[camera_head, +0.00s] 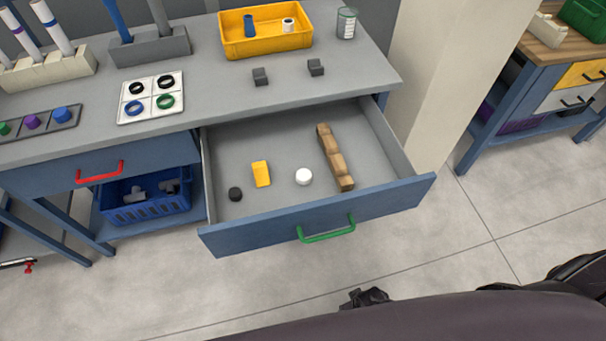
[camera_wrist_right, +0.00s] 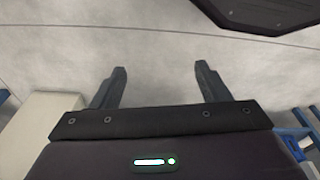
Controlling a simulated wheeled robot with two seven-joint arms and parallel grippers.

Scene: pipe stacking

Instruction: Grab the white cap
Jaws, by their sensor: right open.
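The white cap (camera_head: 303,176) is a small round piece on the floor of the open drawer (camera_head: 317,223). It lies between a yellow block (camera_head: 261,173) and a brown stepped wooden piece (camera_head: 335,157), apart from both. My right gripper (camera_wrist_right: 160,70) is open and empty in the right wrist view, with bare floor between its fingers. The cap does not show in that view. In the head view a dark arm of mine crosses the bottom edge, outside the drawer. My left gripper is not in view.
A small black piece (camera_head: 235,194) also lies in the drawer. The drawer has a green handle (camera_head: 326,230) in front. On the grey worktop (camera_head: 215,75) stand a yellow tray (camera_head: 265,42), a tin (camera_head: 346,23) and two grey blocks. A pale pillar (camera_head: 440,75) rises right of the drawer.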

